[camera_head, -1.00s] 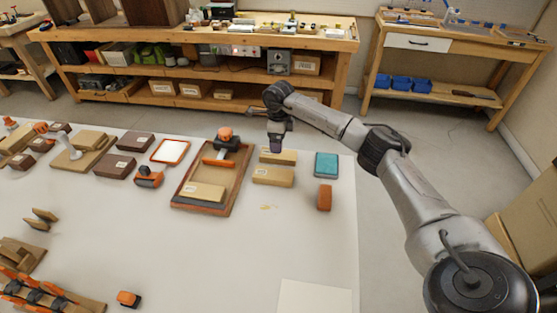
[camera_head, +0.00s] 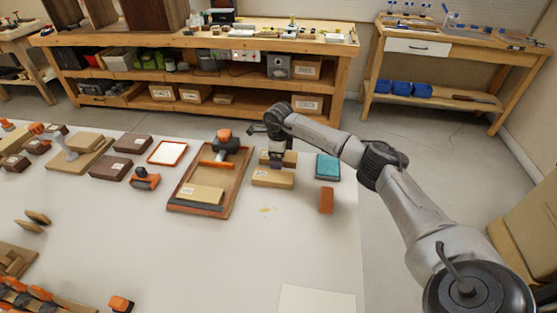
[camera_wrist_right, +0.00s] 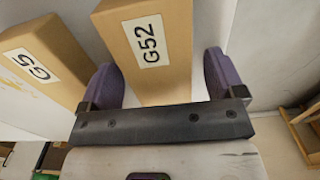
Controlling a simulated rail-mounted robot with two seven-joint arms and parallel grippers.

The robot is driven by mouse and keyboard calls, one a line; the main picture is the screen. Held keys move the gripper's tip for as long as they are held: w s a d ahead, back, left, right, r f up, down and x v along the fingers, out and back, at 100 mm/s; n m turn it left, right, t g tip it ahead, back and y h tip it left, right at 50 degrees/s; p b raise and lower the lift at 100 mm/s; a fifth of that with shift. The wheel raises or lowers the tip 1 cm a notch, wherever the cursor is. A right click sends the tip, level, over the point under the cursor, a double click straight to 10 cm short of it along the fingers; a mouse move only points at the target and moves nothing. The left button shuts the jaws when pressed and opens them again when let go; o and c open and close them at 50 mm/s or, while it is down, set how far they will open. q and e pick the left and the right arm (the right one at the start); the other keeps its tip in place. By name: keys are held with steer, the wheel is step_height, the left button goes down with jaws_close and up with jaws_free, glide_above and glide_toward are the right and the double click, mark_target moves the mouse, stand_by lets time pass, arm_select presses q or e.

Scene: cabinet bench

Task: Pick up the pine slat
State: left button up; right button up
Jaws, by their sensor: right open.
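Two pale pine-coloured pieces lie near the right end of the white bench. The rear piece, labelled G52 (camera_wrist_right: 160,45), shows partly behind my gripper in the head view (camera_head: 291,157). The front piece (camera_head: 272,178) lies just nearer the camera, and its label, partly readable as G5, shows in the wrist view (camera_wrist_right: 45,60). Which one is the pine slat I cannot tell. My right gripper (camera_head: 277,164) is over the rear piece. In the wrist view its purple fingers (camera_wrist_right: 158,68) are open on either side of G52, with gaps visible. My left gripper is out of view.
A wooden tray (camera_head: 231,198) with a pale block and an orange-handled tool stands left of the pieces. A teal box (camera_head: 327,166) and an orange-brown block (camera_head: 326,200) lie to the right. The bench's front middle (camera_head: 200,260) is clear.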

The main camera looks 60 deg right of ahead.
steer(key=shift+c, duration=0.4)
steer(key=c, duration=0.9)
steer(key=shift+c, duration=0.3)
steer(key=shift+r, duration=0.15)
